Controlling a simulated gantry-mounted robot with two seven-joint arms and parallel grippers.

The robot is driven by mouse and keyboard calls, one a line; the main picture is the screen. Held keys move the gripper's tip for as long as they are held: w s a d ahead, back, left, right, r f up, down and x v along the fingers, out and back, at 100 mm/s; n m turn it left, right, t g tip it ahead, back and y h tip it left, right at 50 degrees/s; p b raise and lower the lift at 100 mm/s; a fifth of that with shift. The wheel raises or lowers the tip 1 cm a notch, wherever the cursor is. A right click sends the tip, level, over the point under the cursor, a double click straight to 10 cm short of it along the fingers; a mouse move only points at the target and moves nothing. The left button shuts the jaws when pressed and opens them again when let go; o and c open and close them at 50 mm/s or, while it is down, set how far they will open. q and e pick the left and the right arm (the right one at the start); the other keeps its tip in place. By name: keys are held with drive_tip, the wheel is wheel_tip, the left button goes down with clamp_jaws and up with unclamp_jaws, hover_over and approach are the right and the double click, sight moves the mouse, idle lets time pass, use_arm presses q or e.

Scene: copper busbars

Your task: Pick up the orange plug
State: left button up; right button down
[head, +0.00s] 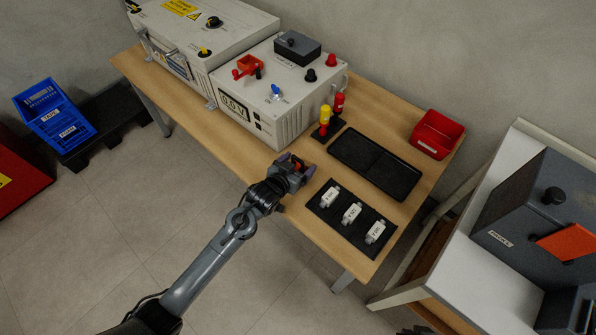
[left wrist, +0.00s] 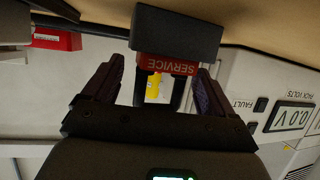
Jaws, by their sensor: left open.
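The orange plug (left wrist: 168,65) shows in the left wrist view as an orange-red band marked SERVICE, with a dark block (left wrist: 177,28) above it in the picture. Dark uprights frame a gap below the band. My left gripper (left wrist: 158,78) is open, with one finger on each side of the plug. I cannot tell whether the fingers touch it. In the head view my left gripper (head: 297,166) is at the table's front edge, and only a bit of orange shows between its fingers. My right gripper is not in view.
A white box with a display (head: 275,95) stands behind and left of my gripper. Red and yellow tools (head: 325,116) stand close behind it. A black mat with white parts (head: 336,217), a black tray (head: 400,181) and a red bin (head: 437,134) lie to the right.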

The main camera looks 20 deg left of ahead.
use_arm(q)
drive_tip(key=shift+w+f, duration=0.1)
drive_tip(key=shift+w, duration=0.2)
drive_tip(key=shift+s, duration=0.1)
drive_tip(key=c, duration=1.2)
